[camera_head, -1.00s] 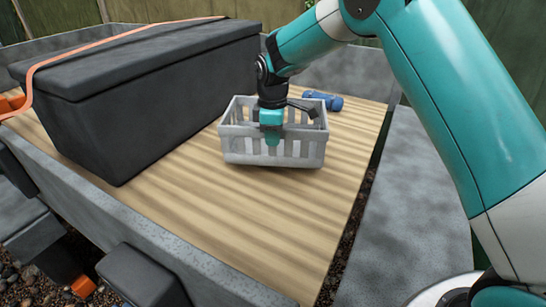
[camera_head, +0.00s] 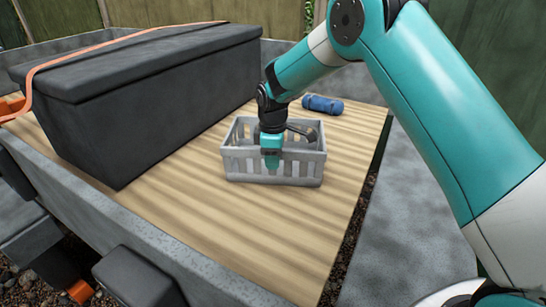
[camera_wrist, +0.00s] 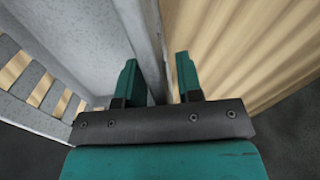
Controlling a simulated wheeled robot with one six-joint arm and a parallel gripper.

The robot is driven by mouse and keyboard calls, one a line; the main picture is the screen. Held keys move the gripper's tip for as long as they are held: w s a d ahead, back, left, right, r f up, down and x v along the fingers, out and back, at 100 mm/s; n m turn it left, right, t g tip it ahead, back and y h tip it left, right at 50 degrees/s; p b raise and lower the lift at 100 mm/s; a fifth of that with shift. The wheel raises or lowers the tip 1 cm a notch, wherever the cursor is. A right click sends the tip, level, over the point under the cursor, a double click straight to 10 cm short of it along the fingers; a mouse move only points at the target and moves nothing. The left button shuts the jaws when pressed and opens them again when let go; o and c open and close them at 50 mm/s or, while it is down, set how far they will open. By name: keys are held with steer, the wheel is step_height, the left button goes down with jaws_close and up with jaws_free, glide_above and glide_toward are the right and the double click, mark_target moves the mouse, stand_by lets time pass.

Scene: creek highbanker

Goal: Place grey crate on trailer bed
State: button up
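The grey crate (camera_head: 306,170) is a slotted, open-topped basket. It stands upright on the wooden trailer bed (camera_head: 200,205), right of the black chest, and appears to rest on the boards. My gripper (camera_head: 273,165) points down at the crate's near wall. In the wrist view the fingers of my gripper (camera_wrist: 158,78) straddle the crate wall (camera_wrist: 90,45), one inside and one outside. They stand apart, with a strip of wood showing between the wall and the right finger. Part of the crate's far rim and inside is hidden by my wrist.
A long black chest (camera_head: 150,100) with an orange strap (camera_head: 120,38) fills the bed's left side. A blue roll (camera_head: 322,104) lies behind the crate. Grey trailer sides (camera_head: 185,255) edge the bed. Bare boards lie in front of the crate.

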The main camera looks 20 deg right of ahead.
steer(key=shift+r, duration=0.1)
step_height(320, 180, up, 12)
steer(key=shift+p, duration=1.05)
steer(key=s+a+r+m+y, duration=0.15)
steer(key=s+r, duration=0.25)
steer(key=s, duration=0.5)
steer(key=s+a+r+m+y, duration=0.15)
steer(key=s+r, duration=0.25)
steer(key=s, duration=0.5)
steer(key=s+m+y, duration=0.1)
steer(key=s+m, duration=0.2)
steer(key=s, duration=1.4)
steer(key=shift+s, duration=0.25)
step_height(320, 180, up, 20)
steer(key=p, duration=1.9)
steer(key=shift+f, duration=0.25)
